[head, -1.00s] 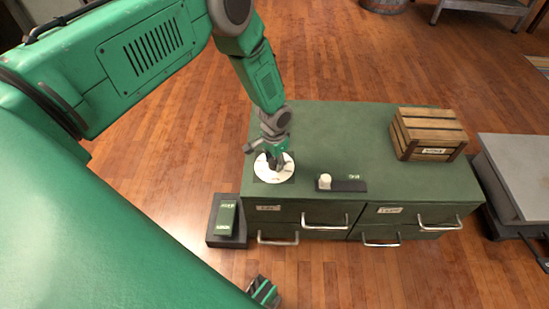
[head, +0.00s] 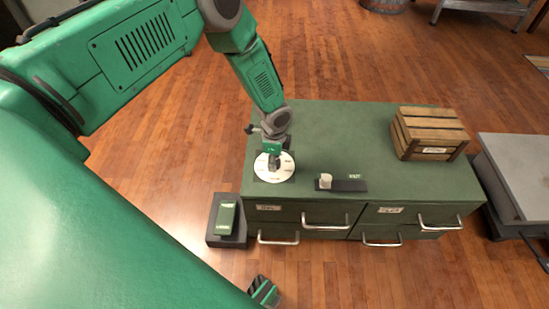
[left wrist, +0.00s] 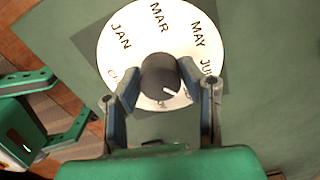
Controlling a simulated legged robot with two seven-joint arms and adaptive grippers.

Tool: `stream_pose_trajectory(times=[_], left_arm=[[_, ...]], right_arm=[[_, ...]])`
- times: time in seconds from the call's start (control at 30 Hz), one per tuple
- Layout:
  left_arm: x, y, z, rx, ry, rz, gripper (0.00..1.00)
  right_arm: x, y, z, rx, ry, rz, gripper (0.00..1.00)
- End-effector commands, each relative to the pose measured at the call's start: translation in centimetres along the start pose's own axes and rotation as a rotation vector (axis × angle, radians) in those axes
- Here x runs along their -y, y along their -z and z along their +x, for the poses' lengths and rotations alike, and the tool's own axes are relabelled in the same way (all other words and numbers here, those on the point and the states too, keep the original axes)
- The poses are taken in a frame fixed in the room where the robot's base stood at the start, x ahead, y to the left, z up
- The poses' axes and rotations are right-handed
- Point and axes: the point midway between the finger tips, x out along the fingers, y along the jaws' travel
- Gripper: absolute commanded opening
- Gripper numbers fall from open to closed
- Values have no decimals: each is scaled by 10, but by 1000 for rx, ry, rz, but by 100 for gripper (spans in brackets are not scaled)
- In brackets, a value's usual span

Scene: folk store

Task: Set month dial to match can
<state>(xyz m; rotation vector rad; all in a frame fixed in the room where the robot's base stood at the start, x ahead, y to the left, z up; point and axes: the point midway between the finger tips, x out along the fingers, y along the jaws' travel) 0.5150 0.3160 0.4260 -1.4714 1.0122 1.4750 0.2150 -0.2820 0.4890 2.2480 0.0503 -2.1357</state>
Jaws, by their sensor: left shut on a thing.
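The month dial is a white disc (head: 283,173) on the green cabinet top, and its face with JAN, MAR, MAY and JUL also shows in the left wrist view (left wrist: 135,50). My left gripper (head: 274,164) comes down from above and is shut on the dark round knob (left wrist: 160,76). A white mark on the knob points to the lower right, below JUL. The finger and knob partly hide the labels there. No can is clearly recognisable. My right gripper (head: 265,292) shows at the bottom edge, and its two fingers stand apart in the left wrist view (left wrist: 65,105).
A pale round knob (head: 325,181) sits at the left end of a dark bar (head: 350,186) on the cabinet (head: 310,130). A wooden crate (head: 430,133) stands at its right. A green pedal-like block (head: 227,216) is on the floor. Metal drawer handles stick out in front.

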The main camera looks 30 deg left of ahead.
Motion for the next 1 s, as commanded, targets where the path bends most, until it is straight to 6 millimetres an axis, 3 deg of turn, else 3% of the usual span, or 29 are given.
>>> stream_pose_trajectory(times=[0.4, 0.93, 0.97, 1.0], left_arm=[[5, 3, -2, -8, 13, 185, 5], [4, 4, -2, -8, 12, 210, 5], [4, 4, -2, -8, 12, 209, 37], [4, 4, -2, -8, 12, 209, 51]], right_arm=[[0, 0, 2, 0, 0, 0, 33], [0, 0, 2, 0, 0, 0, 33], [0, 0, 2, 0, 0, 0, 33], [0, 0, 2, 0, 0, 0, 33]])
